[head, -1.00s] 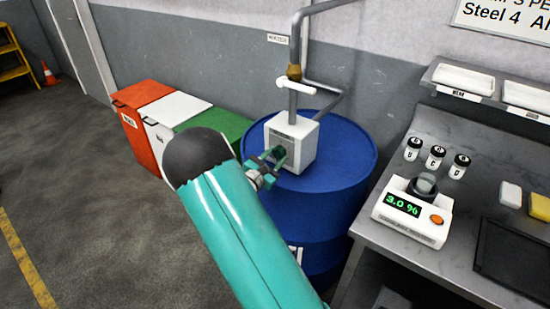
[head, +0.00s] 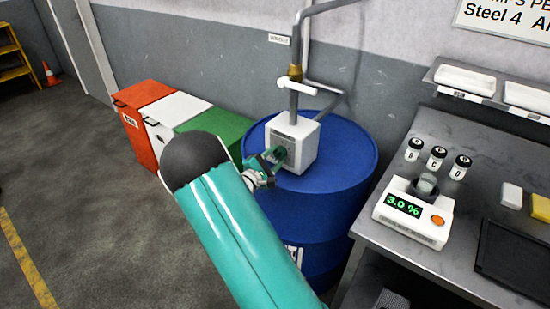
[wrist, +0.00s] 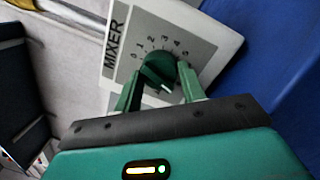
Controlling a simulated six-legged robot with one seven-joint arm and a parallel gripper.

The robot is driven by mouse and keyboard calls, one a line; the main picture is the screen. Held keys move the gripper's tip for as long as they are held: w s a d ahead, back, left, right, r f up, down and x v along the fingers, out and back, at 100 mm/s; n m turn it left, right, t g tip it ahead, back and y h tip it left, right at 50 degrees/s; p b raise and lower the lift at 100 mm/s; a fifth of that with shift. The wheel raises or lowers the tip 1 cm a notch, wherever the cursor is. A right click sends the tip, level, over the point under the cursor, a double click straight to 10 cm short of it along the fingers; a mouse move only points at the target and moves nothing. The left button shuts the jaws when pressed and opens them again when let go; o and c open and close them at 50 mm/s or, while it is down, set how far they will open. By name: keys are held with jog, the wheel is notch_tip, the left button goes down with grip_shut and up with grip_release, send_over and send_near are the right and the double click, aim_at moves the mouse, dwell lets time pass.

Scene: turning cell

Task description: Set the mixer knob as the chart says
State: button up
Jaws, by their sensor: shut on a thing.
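The mixer (head: 305,150) is a white box on top of a blue drum, and its grey panel with the word MIXER shows in the wrist view (wrist: 115,50). Its dark green knob (wrist: 157,68) sits in a ring of printed numbers. A white mark shows at the knob's lower right edge; I cannot tell which number it stands for. My gripper (wrist: 158,85) has its green fingers on both sides of the knob, shut on it; the gripper also shows in the head view (head: 273,160). The chart (head: 505,20) on the wall is cut off; "Steel 4" can be read.
The blue drum (head: 335,200) stands left of a grey bench (head: 460,130). On the bench a white meter (head: 412,212) reads 3.0 %, with several small bottles behind it. Red, white and green bins stand at left. A pipe (head: 295,80) rises above the mixer.

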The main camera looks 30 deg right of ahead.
dwell(0.3)
jog(key=o, duration=1)
jog(key=shift+a, duration=0.1)
jog(key=v, duration=1.3)
jog(key=shift+s+a, duration=0.15)
jog(key=shift+a, duration=0.15)
